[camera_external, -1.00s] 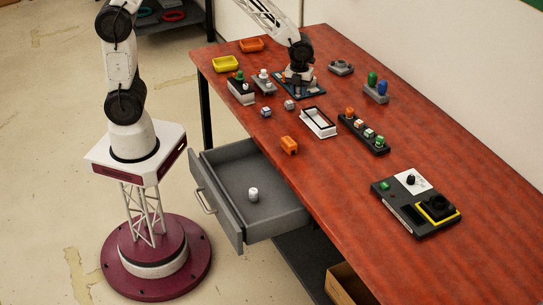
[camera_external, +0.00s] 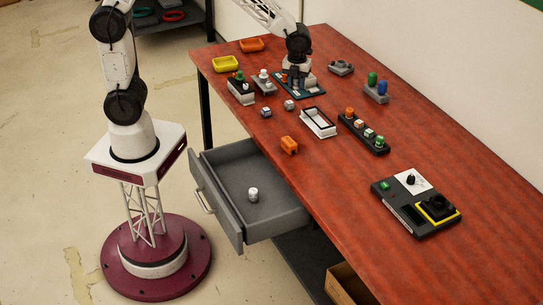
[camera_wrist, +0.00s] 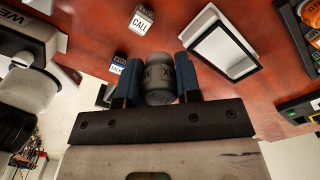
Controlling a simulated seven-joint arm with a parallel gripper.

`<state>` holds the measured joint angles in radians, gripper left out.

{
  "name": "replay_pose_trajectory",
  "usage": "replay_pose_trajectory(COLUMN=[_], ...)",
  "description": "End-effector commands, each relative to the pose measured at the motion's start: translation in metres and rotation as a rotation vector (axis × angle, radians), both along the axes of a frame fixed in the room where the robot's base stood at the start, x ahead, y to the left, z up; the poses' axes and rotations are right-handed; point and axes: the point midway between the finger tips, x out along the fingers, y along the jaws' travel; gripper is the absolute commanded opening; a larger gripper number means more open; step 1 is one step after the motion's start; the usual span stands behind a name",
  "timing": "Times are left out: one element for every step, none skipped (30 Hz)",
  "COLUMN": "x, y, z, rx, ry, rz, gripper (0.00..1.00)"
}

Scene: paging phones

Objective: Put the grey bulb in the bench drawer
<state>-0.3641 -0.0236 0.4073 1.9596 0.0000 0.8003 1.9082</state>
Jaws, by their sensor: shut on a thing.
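My gripper (camera_wrist: 159,82) is shut on the grey bulb (camera_wrist: 160,78), which sits between its two blue finger pads in the wrist view, with dark lettering on its side. In the external view my gripper (camera_external: 295,81) is over the dark board (camera_external: 315,89) near the far end of the bench; the bulb is too small to make out there. The bench drawer (camera_external: 230,177) is pulled open at the bench's left side. A white bulb-like piece (camera_external: 253,194) stands inside it.
A dark strip with coloured pieces (camera_external: 364,134) and a control box (camera_external: 417,207) are further right. Most of the drawer floor is bare.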

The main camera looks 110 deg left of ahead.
Motion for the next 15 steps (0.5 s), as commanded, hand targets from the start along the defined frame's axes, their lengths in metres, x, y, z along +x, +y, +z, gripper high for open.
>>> replay_pose_trajectory(x=[-0.001, -0.001, -0.002, -0.003, -0.004, -0.005, -0.007, -0.008, -0.01, -0.011, -0.013, -0.015, -0.017, -0.019, -0.021], y=[-0.01, -0.016, -0.024, -0.03, -0.037, -0.046, -0.053, -0.06, -0.069, -0.076, -0.082, -0.091, -0.098, -0.104, -0.113], z=[0.003, 0.003, 0.003, 0.004, 0.005, 0.005, 0.005, 0.005, 0.006, 0.006, 0.007, 0.007, 0.007, 0.007, 0.008], rx=[0.001, 0.001, 0.001, 0.001, 0.002, 0.002, 0.002, 0.001, 0.002, 0.002, 0.002, 0.002, 0.002, 0.002, 0.002], ry=[-0.003, -0.003, -0.004, -0.004, -0.005, -0.005, -0.005, -0.005, -0.006, -0.006, -0.007, -0.007, -0.007, -0.008, -0.008], rz=[0.005, 0.01, 0.017, 0.024, 0.03, 0.039, 0.046, 0.053, 0.062, 0.069, 0.077, 0.085, 0.093, 0.099, 0.109], gripper=[0.06, 0.06, 0.06, 0.06, 0.06, 0.06, 0.06, 0.06, 0.06, 0.06, 0.06, 0.06, 0.06, 0.06, 0.06])
